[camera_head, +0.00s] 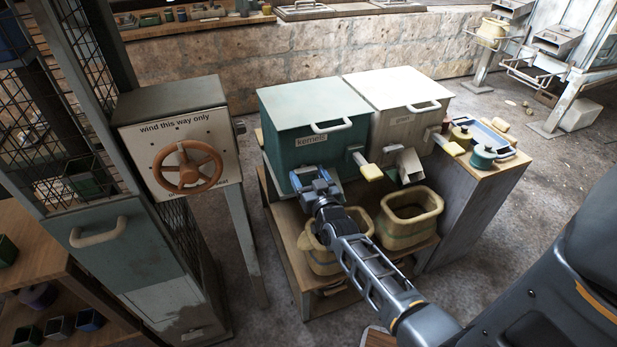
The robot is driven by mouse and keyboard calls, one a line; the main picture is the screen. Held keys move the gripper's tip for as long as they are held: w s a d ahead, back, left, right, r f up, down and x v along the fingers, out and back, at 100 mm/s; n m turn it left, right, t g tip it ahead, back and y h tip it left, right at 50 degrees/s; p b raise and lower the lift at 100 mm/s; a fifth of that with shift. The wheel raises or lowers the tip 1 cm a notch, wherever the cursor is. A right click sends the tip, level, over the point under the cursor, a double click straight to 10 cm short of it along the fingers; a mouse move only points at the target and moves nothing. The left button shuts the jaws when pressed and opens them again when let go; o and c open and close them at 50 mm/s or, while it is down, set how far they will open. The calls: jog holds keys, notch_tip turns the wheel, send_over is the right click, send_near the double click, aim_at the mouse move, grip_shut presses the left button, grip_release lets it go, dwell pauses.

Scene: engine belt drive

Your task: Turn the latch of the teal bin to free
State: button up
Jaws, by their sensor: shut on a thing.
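The teal bin (306,135) stands on a wooden stand, its lid closed, with a pale handle (331,126) and a small label on its front. A lever with a yellow grip (368,166) sticks out at its lower right front. My gripper (312,184) is at the bin's lower left front, left of that lever and apart from it. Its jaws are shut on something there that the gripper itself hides. I cannot make out the latch or which way it is turned.
A cream bin (398,88) with a spout (409,165) and its own yellow-gripped lever (447,145) stands to the right. Two open tan containers sit below; my arm partly covers the left one (320,262). A cabinet with an orange handwheel (187,167) stands close on the left.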

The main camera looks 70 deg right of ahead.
jog(key=m+b, duration=0.1)
jog(key=m, duration=0.3)
jog(key=shift+f+m+b, duration=0.1)
jog(key=shift+m+b, duration=0.2)
jog(key=shift+b, duration=0.1)
jog(key=m+b, duration=0.1)
jog(key=m, duration=0.3)
jog(key=shift+m, duration=0.3)
jog(key=m+b, duration=0.1)
jog(key=m, duration=0.3)
jog(key=shift+b, duration=0.4)
jog(key=shift+m+b, duration=0.4)
jog(key=shift+m, duration=1.7)
jog(key=o, duration=1.1)
jog(key=shift+c, duration=0.2)
